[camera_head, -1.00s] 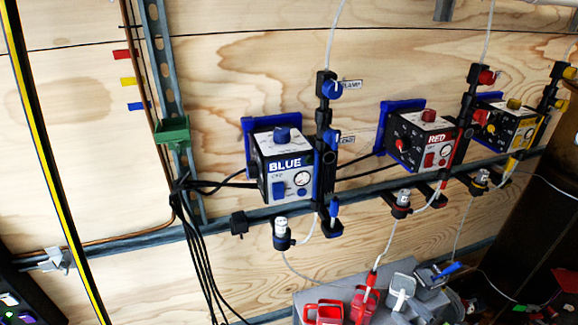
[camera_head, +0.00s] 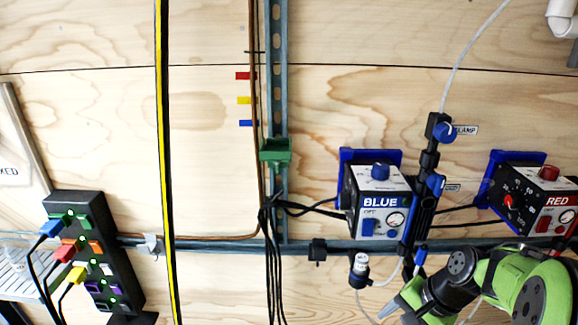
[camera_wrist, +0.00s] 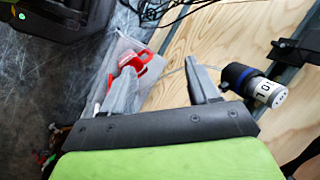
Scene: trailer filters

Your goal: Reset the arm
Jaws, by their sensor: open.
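My green and black arm (camera_head: 490,288) shows at the lower right of the head view, in front of the wall below the red unit. My gripper (camera_head: 388,308) points down and left near the bottom edge there, partly cut off by the frame. In the wrist view my gripper (camera_wrist: 160,68) has its two grey fingers spread apart with nothing between them. A white cylinder with a blue ring (camera_wrist: 262,86) is just right of the right finger, apparently clear of it. A red part (camera_wrist: 130,66) in a pale bin (camera_wrist: 128,45) lies beyond the left finger.
The blue unit (camera_head: 377,200) and red unit (camera_head: 538,200) hang on the wall above a grey rail (camera_head: 200,243). A black socket tower (camera_head: 92,250) with coloured plugs stands at left. A yellow-black strip (camera_head: 165,150) runs vertically. Black cables (camera_head: 273,250) hang mid-wall.

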